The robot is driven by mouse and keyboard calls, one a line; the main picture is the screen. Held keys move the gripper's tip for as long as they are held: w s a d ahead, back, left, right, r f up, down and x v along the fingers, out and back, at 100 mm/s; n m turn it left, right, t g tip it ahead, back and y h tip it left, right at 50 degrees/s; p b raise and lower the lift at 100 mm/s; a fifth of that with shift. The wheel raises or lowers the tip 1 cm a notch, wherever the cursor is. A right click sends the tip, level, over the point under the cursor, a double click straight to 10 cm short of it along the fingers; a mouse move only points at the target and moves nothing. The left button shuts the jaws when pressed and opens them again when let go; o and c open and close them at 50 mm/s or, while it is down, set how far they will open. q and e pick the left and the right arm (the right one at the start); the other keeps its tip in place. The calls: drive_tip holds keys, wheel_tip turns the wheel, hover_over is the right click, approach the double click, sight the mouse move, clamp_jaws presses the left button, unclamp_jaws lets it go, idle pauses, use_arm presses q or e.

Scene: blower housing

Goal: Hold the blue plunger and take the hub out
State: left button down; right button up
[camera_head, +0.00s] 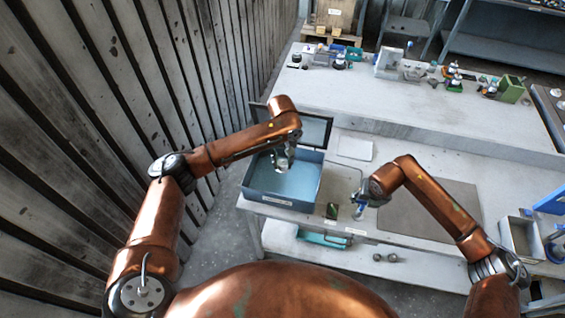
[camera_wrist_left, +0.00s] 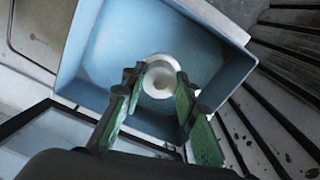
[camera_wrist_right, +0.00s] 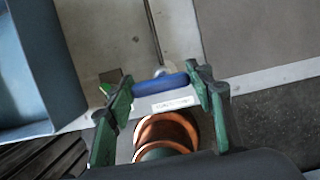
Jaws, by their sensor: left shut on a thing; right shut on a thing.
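The white round hub (camera_wrist_left: 160,78) shows in the left wrist view between the green finger pads of my left gripper (camera_wrist_left: 158,92). That gripper (camera_head: 283,166) is shut on it, over the blue open box (camera_head: 262,194) in the head view. Whether the hub touches the box floor I cannot tell. The blue plunger (camera_wrist_right: 161,83) lies crosswise between the fingertips of my right gripper (camera_wrist_right: 165,84), which is shut on it. In the head view the plunger (camera_head: 359,212) hangs near the bench's front edge, right of the box. The arm partly hides the box.
The box lid (camera_head: 318,128) stands open behind. A small dark block (camera_head: 332,211) sits right of the box at the bench edge. A grey mat (camera_head: 425,215) lies farther right, bare. A raised shelf (camera_head: 440,110) behind carries several fixtures. A wooden wall (camera_head: 130,75) closes the left side.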

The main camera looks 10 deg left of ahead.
use_arm(q)
drive_tip(key=s, duration=1.4)
use_arm(e)
drive_tip(key=shift+r, duration=2.25)
drive_tip(key=o, duration=1.2)
drive_tip(key=v, duration=1.2)
